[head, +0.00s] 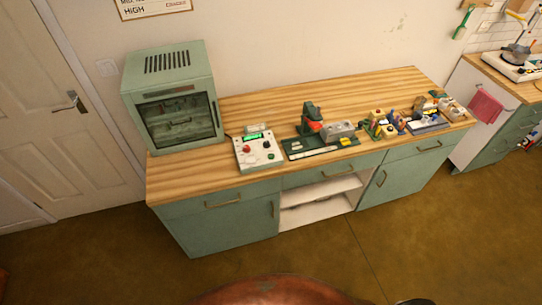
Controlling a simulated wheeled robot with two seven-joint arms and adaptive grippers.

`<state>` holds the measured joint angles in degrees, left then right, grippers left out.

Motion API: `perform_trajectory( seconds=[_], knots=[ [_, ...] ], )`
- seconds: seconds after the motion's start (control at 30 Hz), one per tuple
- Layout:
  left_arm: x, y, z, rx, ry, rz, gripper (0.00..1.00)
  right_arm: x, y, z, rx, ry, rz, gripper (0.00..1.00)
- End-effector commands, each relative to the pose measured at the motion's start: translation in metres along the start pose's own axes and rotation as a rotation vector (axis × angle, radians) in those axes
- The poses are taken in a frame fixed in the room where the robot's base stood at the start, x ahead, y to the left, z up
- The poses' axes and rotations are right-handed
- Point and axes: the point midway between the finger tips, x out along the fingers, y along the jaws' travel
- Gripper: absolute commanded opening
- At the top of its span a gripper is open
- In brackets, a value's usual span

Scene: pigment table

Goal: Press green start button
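A white control box (257,163) sits on the wooden worktop, just right of the green cabinet. It has a lit green display (252,137) near its back, a red round control (247,149) at left and a dark knob (267,144) at right. A small green button (270,156) appears low on the right of its face, though it is too small to see clearly. Neither of my grippers is in view, and nothing covers the box.
The green cabinet (170,68) with a glass front stands on the worktop (310,93) at left. A dark green tray (300,153) with a small machine is right of the box. Several small coloured items sit farther right.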

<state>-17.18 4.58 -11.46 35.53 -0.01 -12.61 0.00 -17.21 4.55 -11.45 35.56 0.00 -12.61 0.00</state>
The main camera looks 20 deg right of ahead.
Motion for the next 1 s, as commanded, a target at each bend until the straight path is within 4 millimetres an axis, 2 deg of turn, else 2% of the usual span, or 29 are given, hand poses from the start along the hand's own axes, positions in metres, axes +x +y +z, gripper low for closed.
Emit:
perform_trajectory(
  seconds=[0.07,0.47,1.0],
  knots=[
    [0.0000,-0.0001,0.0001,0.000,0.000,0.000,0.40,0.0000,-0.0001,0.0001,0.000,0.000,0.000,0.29],
    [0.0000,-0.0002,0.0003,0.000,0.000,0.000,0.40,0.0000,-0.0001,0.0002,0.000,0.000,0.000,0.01],
    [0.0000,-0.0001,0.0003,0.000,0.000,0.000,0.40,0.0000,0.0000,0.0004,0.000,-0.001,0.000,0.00]
  ],
)
